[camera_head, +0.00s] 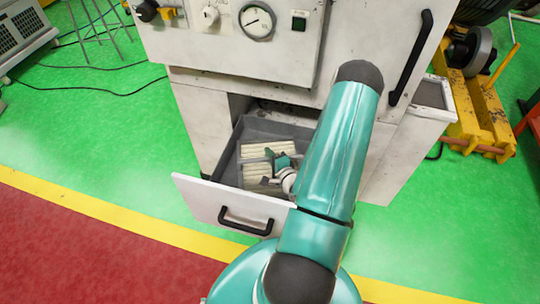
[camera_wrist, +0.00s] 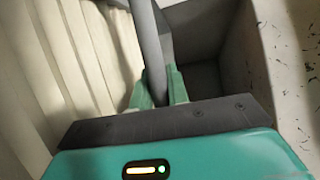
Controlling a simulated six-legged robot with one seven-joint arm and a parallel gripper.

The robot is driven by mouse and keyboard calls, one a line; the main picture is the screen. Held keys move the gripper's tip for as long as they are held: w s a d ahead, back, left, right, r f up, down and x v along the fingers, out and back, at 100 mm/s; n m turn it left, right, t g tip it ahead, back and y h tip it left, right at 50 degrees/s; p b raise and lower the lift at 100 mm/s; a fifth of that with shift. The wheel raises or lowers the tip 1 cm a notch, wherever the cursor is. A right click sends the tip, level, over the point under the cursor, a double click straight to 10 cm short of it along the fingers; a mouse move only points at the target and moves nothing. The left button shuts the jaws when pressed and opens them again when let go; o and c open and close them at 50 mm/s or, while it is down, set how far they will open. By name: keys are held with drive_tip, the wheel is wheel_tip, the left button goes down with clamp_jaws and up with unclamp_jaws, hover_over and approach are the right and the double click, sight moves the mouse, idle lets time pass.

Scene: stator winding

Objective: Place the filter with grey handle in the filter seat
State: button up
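The filter, with cream pleats (camera_head: 254,172), is in the open drawer (camera_head: 196,197) of the white machine. Its pleats (camera_wrist: 62,60) fill the left of the wrist view. Its grey handle (camera_wrist: 150,50) runs down between the green fingers of my gripper (camera_wrist: 158,90), which press close on both sides of it. In the head view my gripper (camera_head: 282,165) is over the filter, inside the drawer. The filter seat cannot be told apart; the filter and my arm hide much of the drawer floor. I cannot tell whether the filter rests on the floor.
The drawer's grey inner wall (camera_wrist: 232,50) is close to the right of my gripper. The drawer front has a black handle (camera_head: 246,221). The machine body (camera_head: 235,55) rises behind the drawer. A yellow stand (camera_head: 478,115) is at the right.

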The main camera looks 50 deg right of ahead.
drive_tip(key=o, duration=0.4)
drive_tip(key=shift+r, duration=0.1)
drive_tip(key=v, duration=0.7)
drive_tip(key=shift+s+r, duration=0.1)
drive_tip(key=shift+s, duration=0.15)
